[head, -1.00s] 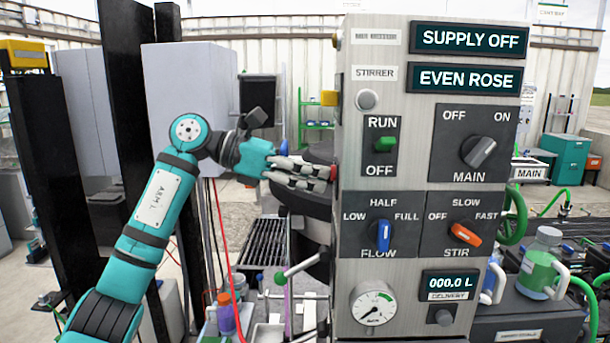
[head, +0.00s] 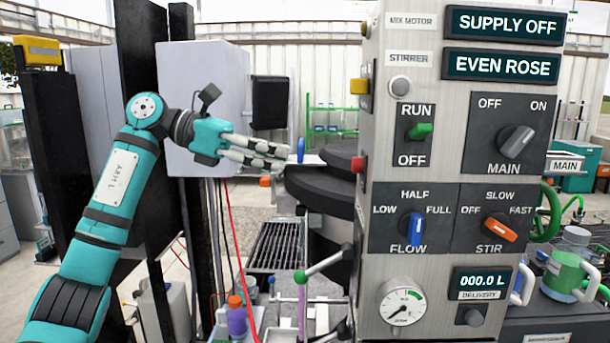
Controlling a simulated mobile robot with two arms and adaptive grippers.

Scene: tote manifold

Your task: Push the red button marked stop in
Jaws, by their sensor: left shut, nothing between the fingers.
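A small red button (head: 358,164) sits on the left side face of the grey control panel (head: 378,190) and stands out a little from it. No stop marking is readable on it from here. My left gripper (head: 288,157) is shut and empty, its fingers pointing right toward the button at about its height. In the picture a clear gap lies between the fingertips and the button. My right gripper is not in view.
The panel front carries a green run/off switch (head: 420,131), a main knob (head: 516,139), blue flow (head: 416,229) and orange stir (head: 490,229) knobs. A dark round vessel (head: 315,187) stands behind the gap. A green-tipped lever (head: 325,262) sticks out below the button.

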